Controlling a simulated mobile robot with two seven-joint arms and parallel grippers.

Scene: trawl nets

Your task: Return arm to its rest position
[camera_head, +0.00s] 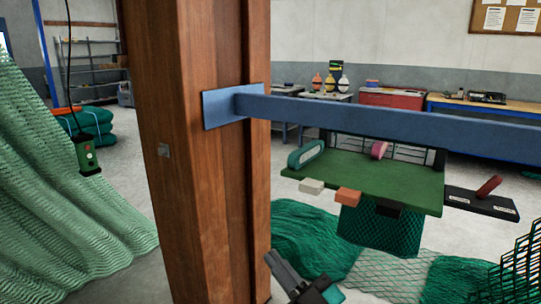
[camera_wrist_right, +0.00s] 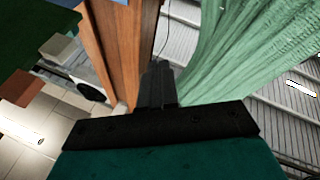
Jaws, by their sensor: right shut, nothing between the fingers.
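My right gripper (camera_head: 276,262) shows at the bottom of the head view, just right of the wooden post (camera_head: 200,150) and in front of the green netting. Its dark fingers are together, with nothing held. In the right wrist view the closed fingers (camera_wrist_right: 157,82) point up past the post (camera_wrist_right: 122,45), with green net (camera_wrist_right: 240,50) beyond them. I cannot tell from these views whether the fingers touch the post. Most of the right arm is out of view. My left gripper is not in view.
A blue beam (camera_head: 400,115) runs right from the post. Behind and below it, a green work board (camera_head: 390,180) carries tools and small blocks. Green netting (camera_head: 300,240) lies on the floor below. A hanging net (camera_head: 60,190) and a hoist pendant (camera_head: 86,155) are at left.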

